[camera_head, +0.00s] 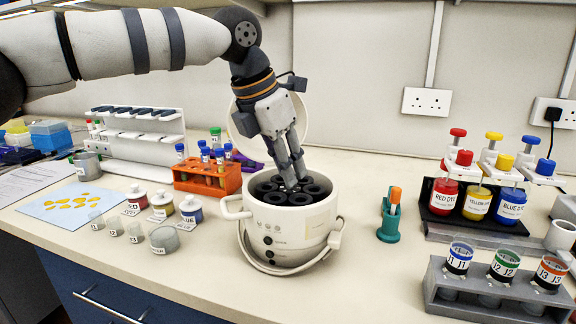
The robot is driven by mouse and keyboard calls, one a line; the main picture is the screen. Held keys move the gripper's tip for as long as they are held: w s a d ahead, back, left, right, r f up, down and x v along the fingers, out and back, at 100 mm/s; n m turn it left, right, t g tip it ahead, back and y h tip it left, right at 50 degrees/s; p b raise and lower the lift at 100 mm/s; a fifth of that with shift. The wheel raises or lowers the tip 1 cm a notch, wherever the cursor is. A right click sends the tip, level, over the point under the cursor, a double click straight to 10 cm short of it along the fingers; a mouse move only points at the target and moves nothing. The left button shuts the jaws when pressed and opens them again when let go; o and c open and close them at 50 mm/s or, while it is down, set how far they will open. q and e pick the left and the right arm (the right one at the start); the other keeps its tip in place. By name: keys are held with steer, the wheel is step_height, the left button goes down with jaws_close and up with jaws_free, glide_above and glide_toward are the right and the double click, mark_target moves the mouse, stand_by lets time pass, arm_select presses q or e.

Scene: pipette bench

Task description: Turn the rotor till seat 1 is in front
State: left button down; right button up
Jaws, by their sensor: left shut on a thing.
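The centrifuge (290,232) is a white round pot with handles, standing in the middle of the bench with its lid (243,118) raised behind. The black rotor (267,190) inside shows several dark ring-shaped seats. My left gripper (292,180) reaches down into the pot from above. Its fingers are shut on part of the rotor near its middle. The fingers hide part of the rotor, and no seat number can be read, so I cannot tell which seat is in front. My right gripper is not in view.
An orange rack (208,181) with capped tubes stands close left of the centrifuge, with small labelled jars (190,211) in front of it. A teal holder (390,222) stands to the right. Dye bottles (510,207) and a grey rack (480,306) are farther right.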

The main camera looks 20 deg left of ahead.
arm_select(q)
steer(key=m, duration=0.2)
steer(key=m+g+h+b, duration=0.1)
steer(key=m, duration=0.1)
steer(key=shift+w+a+f+m, duration=0.1)
steer(key=shift+w+f+m, duration=0.1)
steer(key=shift+m, duration=0.1)
steer(key=m+g+b, duration=0.1)
steer(key=m, duration=0.2)
steer(key=shift+m+g+h, duration=0.3)
steer(key=shift+g, duration=0.1)
steer(key=shift+r+m, duration=0.1)
steer(key=shift+m, duration=0.6)
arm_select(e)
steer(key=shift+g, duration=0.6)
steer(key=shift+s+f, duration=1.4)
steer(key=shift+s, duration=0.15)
arm_select(q)
steer(key=shift+g, duration=0.3)
steer(key=c, duration=1.5)
jaws_free()
steer(key=shift+r, duration=0.1)
steer(key=v, duration=0.7)
steer(key=shift+a+r, duration=0.2)
